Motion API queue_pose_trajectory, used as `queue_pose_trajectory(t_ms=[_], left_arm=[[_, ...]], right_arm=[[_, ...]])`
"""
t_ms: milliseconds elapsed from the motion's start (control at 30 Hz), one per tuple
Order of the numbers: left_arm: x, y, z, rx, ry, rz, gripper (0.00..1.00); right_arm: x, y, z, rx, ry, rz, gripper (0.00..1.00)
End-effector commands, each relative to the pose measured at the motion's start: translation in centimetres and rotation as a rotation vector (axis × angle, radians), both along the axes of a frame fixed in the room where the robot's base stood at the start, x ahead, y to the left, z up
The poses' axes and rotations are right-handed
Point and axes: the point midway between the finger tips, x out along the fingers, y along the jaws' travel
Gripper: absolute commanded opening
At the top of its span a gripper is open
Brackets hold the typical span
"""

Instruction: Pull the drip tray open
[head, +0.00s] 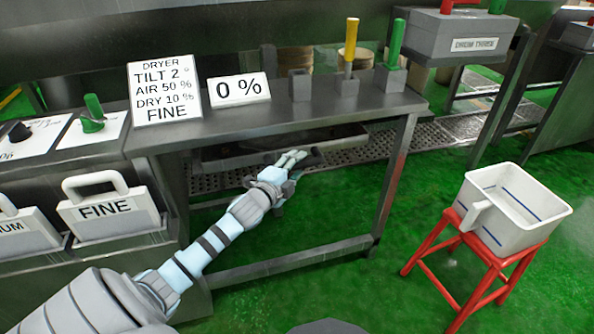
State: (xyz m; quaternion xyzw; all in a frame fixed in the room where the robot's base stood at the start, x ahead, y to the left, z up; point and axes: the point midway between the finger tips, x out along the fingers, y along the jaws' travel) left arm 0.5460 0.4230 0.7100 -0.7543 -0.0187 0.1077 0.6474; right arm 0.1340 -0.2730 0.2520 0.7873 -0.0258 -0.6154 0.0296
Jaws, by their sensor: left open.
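The drip tray (228,161) looks like a shallow, dark metal tray under the steel bench, above a perforated shelf. Its far part lies in the bench's shadow. My left arm reaches in from the lower left. My left gripper (291,158) is open at the front right of the tray, its pale fingers overlapping the tray's front edge in the head view. The gripper hides part of that edge, and I cannot tell whether it touches the tray. No handle shows clearly. My right gripper is out of view.
The bench (270,117) has a 0 % sign (239,90), a DRYER sign (164,90) and upright levers above. A bench leg (395,175) stands right of my gripper. A white tub (510,205) sits on a red stool (468,268). Green floor between is clear.

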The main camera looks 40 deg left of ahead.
Motion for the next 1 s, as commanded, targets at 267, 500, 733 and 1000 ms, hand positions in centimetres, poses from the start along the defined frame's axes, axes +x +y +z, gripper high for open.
queue_pose_trajectory(t_ms=[267,500,733,1000], left_arm=[[0.54,0.06,-0.03,0.000,0.001,-0.001,0.40],[0.53,0.04,-0.04,0.001,0.001,-0.001,0.08],[0.52,0.03,-0.07,0.001,0.001,-0.001,0.00],[0.43,-0.59,0.02,-0.001,0.002,-0.001,0.00]], right_arm=[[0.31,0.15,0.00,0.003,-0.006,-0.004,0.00],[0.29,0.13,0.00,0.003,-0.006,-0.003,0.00],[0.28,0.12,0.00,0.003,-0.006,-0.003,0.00],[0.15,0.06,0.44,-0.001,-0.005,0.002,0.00]])
